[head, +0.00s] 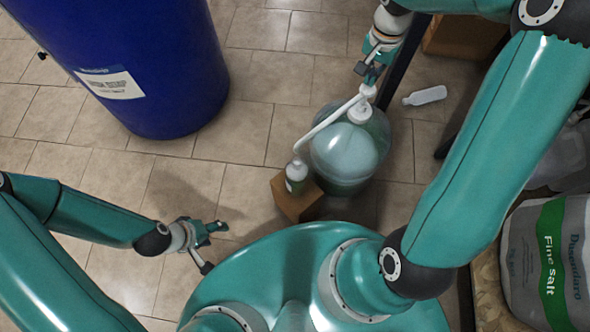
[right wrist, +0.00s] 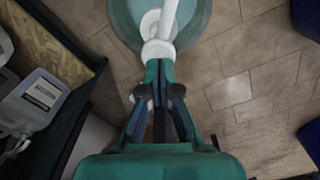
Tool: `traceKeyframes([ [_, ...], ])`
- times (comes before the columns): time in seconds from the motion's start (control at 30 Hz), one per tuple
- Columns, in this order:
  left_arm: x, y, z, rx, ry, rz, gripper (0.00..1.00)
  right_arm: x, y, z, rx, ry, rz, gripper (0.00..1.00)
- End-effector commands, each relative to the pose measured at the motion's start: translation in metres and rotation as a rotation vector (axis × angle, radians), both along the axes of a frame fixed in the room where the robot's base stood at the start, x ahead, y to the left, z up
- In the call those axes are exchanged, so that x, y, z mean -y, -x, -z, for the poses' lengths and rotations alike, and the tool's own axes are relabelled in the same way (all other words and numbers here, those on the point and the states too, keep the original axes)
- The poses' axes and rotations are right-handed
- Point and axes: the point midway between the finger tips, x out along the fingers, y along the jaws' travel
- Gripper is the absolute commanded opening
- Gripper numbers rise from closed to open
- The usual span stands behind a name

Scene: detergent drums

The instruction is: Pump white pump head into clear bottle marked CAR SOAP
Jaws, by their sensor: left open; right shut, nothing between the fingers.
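The white pump head (head: 368,91) sits on top of a large clear drum (head: 350,165) with a pale blue-green content. Its long white spout runs down to the left and ends at the mouth of a small clear bottle (head: 296,176). The bottle stands upright on a brown box (head: 296,198); its marking is too small to read. My right gripper (head: 369,72) is shut and empty at the pump head. In the right wrist view its fingertips (right wrist: 159,66) meet the white pump top (right wrist: 157,48); contact is unclear. My left gripper (head: 212,246) is open and empty, low over the floor.
A big blue barrel (head: 150,60) with a white label stands at the upper left. A white bottle (head: 425,95) lies on the floor right of the drum. A salt sack (head: 550,260) and a dark shelf edge are at the right. Tiled floor between barrel and box is clear.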

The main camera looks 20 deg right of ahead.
Motion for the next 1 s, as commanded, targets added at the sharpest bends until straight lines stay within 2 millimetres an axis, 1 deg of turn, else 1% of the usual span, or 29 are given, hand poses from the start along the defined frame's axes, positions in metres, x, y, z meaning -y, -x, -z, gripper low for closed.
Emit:
traceKeyframes([
  [1.0,0.0,0.0,0.05,0.0,0.0,0.0,0.58,0.0,0.001,0.063,-0.004,-0.001,0.0,0.0],
])
